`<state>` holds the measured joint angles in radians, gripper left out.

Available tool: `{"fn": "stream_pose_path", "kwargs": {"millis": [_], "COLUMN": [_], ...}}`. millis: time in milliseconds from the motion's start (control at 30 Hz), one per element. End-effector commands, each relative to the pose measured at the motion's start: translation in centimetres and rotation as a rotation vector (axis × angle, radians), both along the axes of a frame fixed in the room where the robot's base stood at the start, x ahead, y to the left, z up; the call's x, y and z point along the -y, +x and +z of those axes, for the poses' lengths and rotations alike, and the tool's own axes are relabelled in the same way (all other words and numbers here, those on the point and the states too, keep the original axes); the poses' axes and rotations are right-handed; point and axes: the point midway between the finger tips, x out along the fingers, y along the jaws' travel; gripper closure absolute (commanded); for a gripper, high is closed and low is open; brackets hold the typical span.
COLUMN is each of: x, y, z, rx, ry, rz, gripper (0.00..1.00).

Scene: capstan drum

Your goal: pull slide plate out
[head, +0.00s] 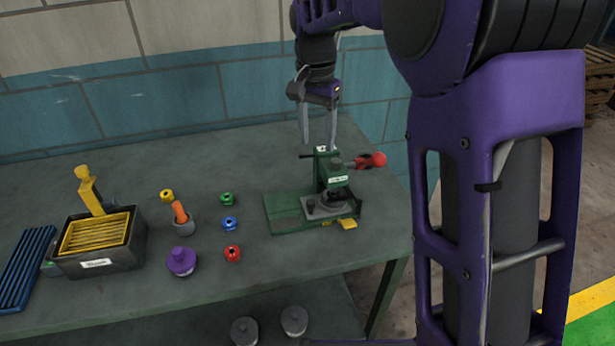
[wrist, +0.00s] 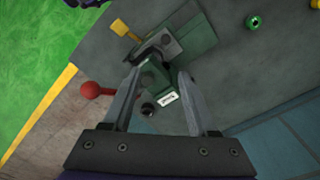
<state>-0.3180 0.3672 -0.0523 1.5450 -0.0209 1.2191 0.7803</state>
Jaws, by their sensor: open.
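A green press-like fixture (head: 323,168) stands on the bench at the right. A grey plate (head: 318,211) lies low in it, on the green base. A yellow tab (head: 348,224) sticks out at its front edge; I take it to belong to the slide plate. In the wrist view, the yellow tab (wrist: 122,29) shows at the top, beyond the grey plate. My gripper (head: 319,143) is open and empty, pointing down just above and behind the fixture's top. In the wrist view, my gripper (wrist: 158,75) has its fingers on either side of the green upright, apart from the tab.
A red ball-ended lever (head: 370,160) juts right from the fixture. Several coloured knobs, such as a blue one (head: 230,223), stand left of it. A dark box (head: 103,262) with a yellow rack is farther left. The bench (head: 290,262) is clear in front of the fixture.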

Motion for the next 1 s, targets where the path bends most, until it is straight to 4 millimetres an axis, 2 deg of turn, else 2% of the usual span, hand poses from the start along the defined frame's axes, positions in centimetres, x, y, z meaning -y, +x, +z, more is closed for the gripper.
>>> {"fn": "stream_pose_path", "kwargs": {"millis": [100,267,800,1000], "x": [-0.9,-1.0,-1.0,-1.0], "y": [-0.1,-0.2,-0.2,-0.1], "z": [-0.4,-2.0,-13.5,-16.4], "rx": [-0.022,-0.026,-0.025,-0.023], "ry": [0.033,0.036,0.033,0.033], "rz": [-0.003,-0.002,-0.002,-0.002], "gripper": [0.41,0.41,0.41,0.41]}}
